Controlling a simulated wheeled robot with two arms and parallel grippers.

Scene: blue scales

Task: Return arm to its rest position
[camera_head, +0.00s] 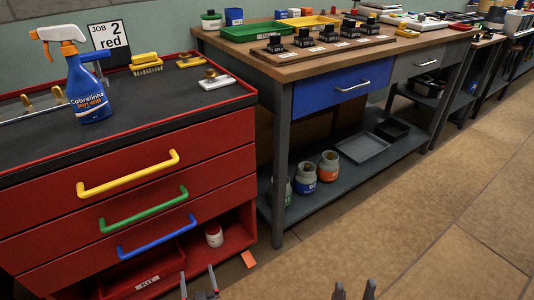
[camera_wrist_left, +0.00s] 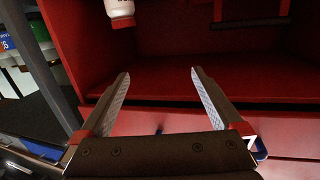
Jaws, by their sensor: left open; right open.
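My left gripper (camera_head: 198,282) shows at the bottom edge of the head view, in front of the red cabinet's (camera_head: 130,205) open lower compartment. In the left wrist view its two fingers (camera_wrist_left: 160,74) are spread wide with nothing between them, and red cabinet surfaces lie beyond. My right gripper (camera_head: 354,290) shows only its fingertips at the bottom edge of the head view, apart and empty, above the tiled floor. Most of both arms is out of view.
A white jar (camera_head: 214,235) and a red KIT tray (camera_head: 147,284) sit in the lower compartment. Yellow, green and blue drawer handles project forward. A spray bottle (camera_head: 86,88) stands on top. A workbench (camera_head: 330,62) stands behind to the right. The floor (camera_head: 400,220) at right is clear.

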